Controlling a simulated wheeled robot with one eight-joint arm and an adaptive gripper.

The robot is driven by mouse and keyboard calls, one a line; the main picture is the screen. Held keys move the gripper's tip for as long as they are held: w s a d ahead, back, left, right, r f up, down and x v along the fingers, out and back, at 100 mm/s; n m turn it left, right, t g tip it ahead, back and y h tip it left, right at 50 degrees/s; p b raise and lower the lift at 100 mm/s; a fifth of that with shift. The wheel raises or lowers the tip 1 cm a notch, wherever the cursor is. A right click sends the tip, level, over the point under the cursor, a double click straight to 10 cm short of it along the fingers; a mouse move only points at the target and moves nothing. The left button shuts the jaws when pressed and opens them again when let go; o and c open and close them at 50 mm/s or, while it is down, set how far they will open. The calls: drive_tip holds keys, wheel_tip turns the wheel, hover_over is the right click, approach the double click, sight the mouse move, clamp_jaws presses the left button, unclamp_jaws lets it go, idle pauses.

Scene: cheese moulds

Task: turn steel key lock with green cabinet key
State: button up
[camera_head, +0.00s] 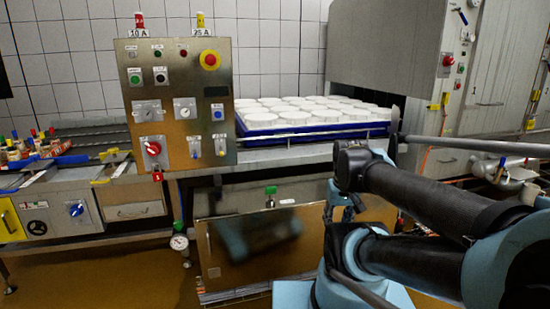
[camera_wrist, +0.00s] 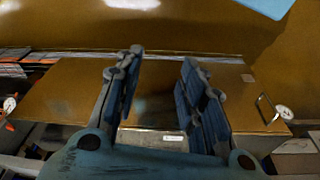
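A green key (camera_head: 270,190) stands at the top edge of the steel cabinet (camera_head: 220,262) in the head view, just above a small metal lock (camera_head: 269,202). I cannot tell whether the key sits in that lock. My gripper (camera_head: 346,208) is to the right of the key and apart from it, partly hidden by my arm. In the wrist view my gripper (camera_wrist: 160,88) has its two fingers spread, with nothing between them. Neither the key nor the lock can be made out in the wrist view.
A control panel (camera_head: 222,108) with buttons and a red rotary switch (camera_head: 152,149) stands left of the cabinet. A blue tray (camera_head: 262,121) of white moulds lies behind. A steel rail (camera_head: 470,144) runs at right. A gauge (camera_head: 179,242) hangs left of the cabinet.

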drive_tip(key=w+a+r+n, duration=0.3)
drive_tip(key=w+r+n, duration=0.35)
drive_tip(key=w, duration=0.25)
drive_tip(key=r+n+g+y, duration=0.1)
drive_tip(key=r+n+g, duration=0.15)
drive_tip(key=n, duration=1.15)
hover_over(271, 194)
drive_tip(key=w+d, duration=0.1)
drive_tip(key=d, duration=0.1)
drive_tip(key=f, duration=0.6)
drive_tip(key=a+f, duration=0.1)
drive_tip(key=f, duration=0.4)
drive_tip(key=a+f, duration=0.1)
drive_tip(key=f, duration=0.5)
drive_tip(key=shift+s, duration=0.1)
clamp_jaws()
